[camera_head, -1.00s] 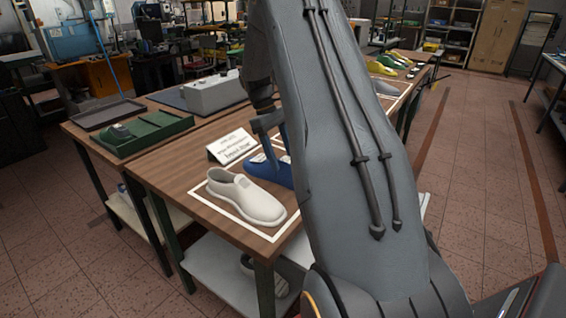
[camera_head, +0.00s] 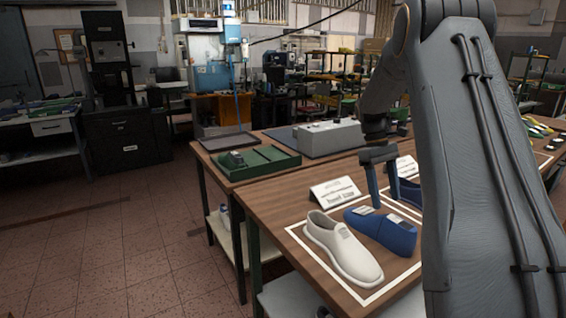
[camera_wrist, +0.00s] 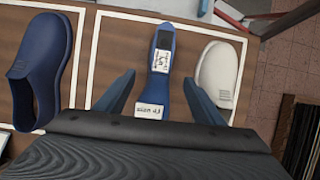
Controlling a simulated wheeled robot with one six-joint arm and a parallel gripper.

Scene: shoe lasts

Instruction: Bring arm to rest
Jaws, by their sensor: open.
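My gripper (camera_head: 381,196) is open, its two fingers pointing down above the wooden table. In the wrist view my gripper (camera_wrist: 159,77) has its fingers on either side of a blue shoe last (camera_wrist: 161,85), with gaps and nothing held. The blue last (camera_head: 384,232) carries white labels and lies next to a white shoe (camera_head: 338,246) inside a white outline. In the wrist view the white shoe (camera_wrist: 217,72) is on the right and a dark blue shoe (camera_wrist: 42,62) on the left. My arm hides part of the table in the head view.
A white sign (camera_head: 335,192) stands behind the shoes. A green tray (camera_head: 262,163), a dark tray (camera_head: 228,142) and a grey box (camera_head: 330,137) are farther back on the table. Open tiled floor (camera_head: 130,240) lies left of the table.

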